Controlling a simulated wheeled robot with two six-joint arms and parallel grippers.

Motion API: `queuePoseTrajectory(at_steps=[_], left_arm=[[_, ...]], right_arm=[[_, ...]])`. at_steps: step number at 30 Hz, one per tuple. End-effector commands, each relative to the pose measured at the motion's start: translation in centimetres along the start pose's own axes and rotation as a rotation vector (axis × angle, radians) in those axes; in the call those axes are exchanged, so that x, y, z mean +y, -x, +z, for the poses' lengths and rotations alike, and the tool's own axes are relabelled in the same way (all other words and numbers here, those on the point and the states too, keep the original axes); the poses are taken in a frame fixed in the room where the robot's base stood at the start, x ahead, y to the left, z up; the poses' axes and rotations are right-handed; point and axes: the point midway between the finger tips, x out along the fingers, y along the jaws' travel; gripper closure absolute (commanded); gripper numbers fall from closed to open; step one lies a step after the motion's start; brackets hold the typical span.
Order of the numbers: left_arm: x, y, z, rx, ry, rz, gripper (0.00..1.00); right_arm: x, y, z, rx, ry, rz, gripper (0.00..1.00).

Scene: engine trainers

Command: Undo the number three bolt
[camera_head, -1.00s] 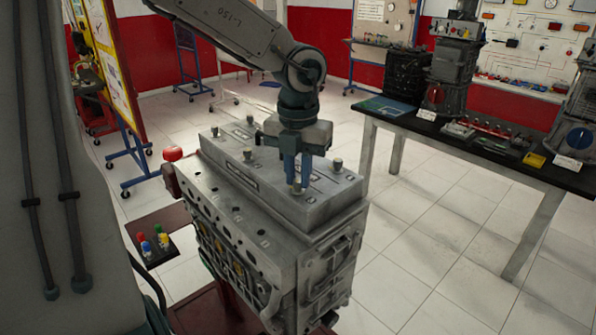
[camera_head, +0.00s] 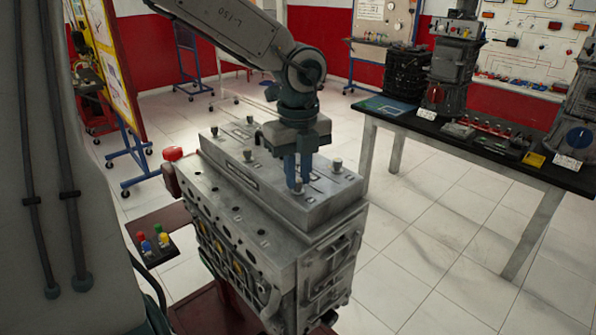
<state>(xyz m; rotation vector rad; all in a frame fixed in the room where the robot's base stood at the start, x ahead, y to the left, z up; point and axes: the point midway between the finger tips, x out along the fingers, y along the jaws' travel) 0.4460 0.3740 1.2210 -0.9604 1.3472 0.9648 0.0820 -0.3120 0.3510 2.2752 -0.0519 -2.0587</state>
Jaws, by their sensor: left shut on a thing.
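The engine block (camera_head: 235,215) stands upright with a grey cover (camera_head: 262,185) on top. One bolt (camera_head: 337,165) is at the right end, and others (camera_head: 247,154) (camera_head: 215,131) (camera_head: 250,119) are toward the left and back. My left gripper (camera_head: 298,184) points straight down at the front right of the cover, its blue fingers shut on a bolt (camera_head: 296,188) whose head is partly hidden between them. Number marks beside the bolts are too small to read. My right gripper is out of view.
A dark-topped bench (camera_head: 480,160) with engine parts and tools stands at the right. A small dark tray (camera_head: 153,250) with coloured pegs is left of the block. A red knob (camera_head: 172,153) sits at the block's left end. Tiled floor between block and bench is clear.

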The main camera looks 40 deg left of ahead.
Motion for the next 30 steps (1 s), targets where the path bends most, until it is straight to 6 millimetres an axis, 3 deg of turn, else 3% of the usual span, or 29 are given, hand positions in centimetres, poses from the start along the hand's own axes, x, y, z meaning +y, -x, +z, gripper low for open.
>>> queuePoseTrajectory(at_steps=[9, 25, 26, 27, 29, 30], left_arm=[[0.01, -0.03, -0.01, 0.000, 0.118, 0.001, 1.00], [0.01, -0.03, -0.01, 0.000, 0.141, 0.001, 1.00], [0.01, -0.03, -0.01, 0.000, 0.141, 0.001, 0.81], [0.01, -0.03, -0.01, 0.000, 0.141, 0.001, 0.73], [0.01, -0.03, -0.01, 0.000, 0.140, 0.001, 0.61], [0.01, -0.03, -0.01, 0.000, 0.140, 0.001, 0.61]], right_arm=[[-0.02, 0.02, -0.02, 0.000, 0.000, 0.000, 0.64], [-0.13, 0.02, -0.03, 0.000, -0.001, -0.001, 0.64], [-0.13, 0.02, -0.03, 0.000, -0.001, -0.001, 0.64], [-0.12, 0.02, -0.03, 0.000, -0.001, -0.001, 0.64], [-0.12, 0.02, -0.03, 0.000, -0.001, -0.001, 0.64], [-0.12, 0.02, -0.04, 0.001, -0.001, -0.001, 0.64]])
